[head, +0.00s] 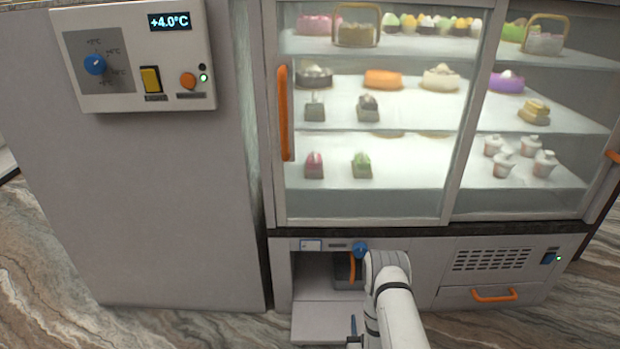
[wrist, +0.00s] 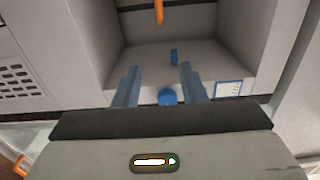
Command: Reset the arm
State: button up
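My gripper (wrist: 159,72) is open in the wrist view, its two blue-grey fingers apart with nothing held between them. It faces the open lower compartment of the counter. In the head view my white arm (head: 398,315) reaches in front of the compartment's right side and hides part of it. A blue finger-like part (head: 353,325), probably of my gripper, shows over the lower panel. A blue knob (head: 360,250) sits above the opening; in the wrist view a round blue knob (wrist: 167,97) appears between the fingers. A small blue piece (wrist: 173,57) lies beyond them.
The lowered panel (head: 322,318) juts out below the opening. Inside is a dark box with an orange handle (head: 352,268). The glass display case (head: 375,205) with sweets stands above. A vent (head: 492,260) and a drawer handle (head: 495,295) are at right, a control panel (head: 115,92) at upper left.

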jog(key=w+r+g+p, duration=0.2)
jog(key=w+r+p, duration=0.3)
jog(key=r, duration=0.6)
jog(key=w+r+g+p, duration=0.1)
jog(key=w+r+p, duration=0.4)
jog(key=r, duration=0.6)
notch_tip(320, 180, up, 21)
jog(key=s+g+p, duration=0.2)
jog(key=g+p, duration=0.2)
jog(key=p, duration=0.4)
jog(key=s+r+g+p, duration=0.2)
jog(key=s+r+p, duration=0.4)
jog(key=r, duration=0.5)
jog(key=s+r+g+p, duration=0.2)
jog(key=s+r+p, duration=0.2)
jog(key=s+r, duration=0.55)
jog(key=s+a+r+g+p, duration=0.1)
jog(key=s+r+g+p, duration=0.3)
jog(key=s+r, duration=1.2)
jog(key=s+p, duration=0.2)
jog(key=p, duration=0.1)
jog(key=shift+s, duration=0.2)
